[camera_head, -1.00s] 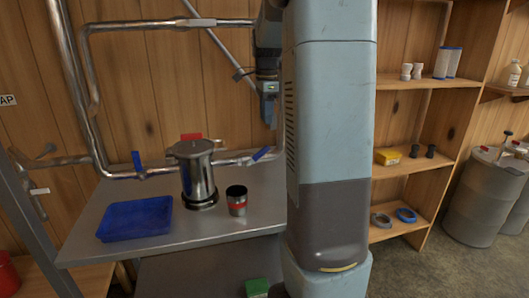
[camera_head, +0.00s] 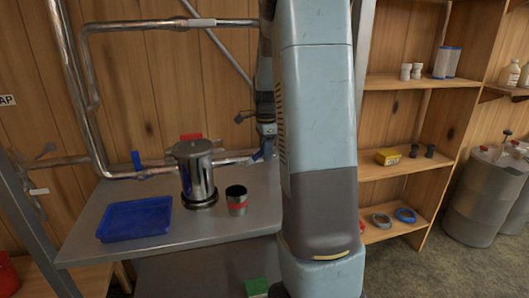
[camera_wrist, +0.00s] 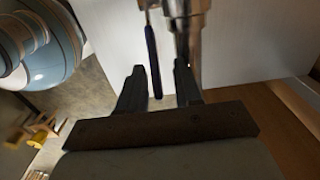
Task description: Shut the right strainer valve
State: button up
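The right strainer valve's blue handle (camera_head: 258,155) slants up to the right on the pipe, right of the steel strainer canister (camera_head: 197,175). The arm partly hides it. In the wrist view the blue handle (camera_wrist: 152,60) lies between my fingers, closer to the left finger, with a gap to the right one. My gripper (camera_wrist: 160,74) is open. The metal valve body (camera_wrist: 186,20) shows just beyond the right fingertip. In the head view my gripper (camera_head: 268,141) is at the handle, mostly hidden by my arm.
A metal table (camera_head: 95,222) carries a blue tray (camera_head: 137,218) and a dark cup with a red band (camera_head: 236,203). Steel pipes (camera_head: 90,85) run along the wooden wall. A wooden shelf (camera_head: 420,83) and a grey drum (camera_head: 485,195) stand at the right.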

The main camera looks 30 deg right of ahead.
grip_shut()
dwell(0.3)
dwell(0.3)
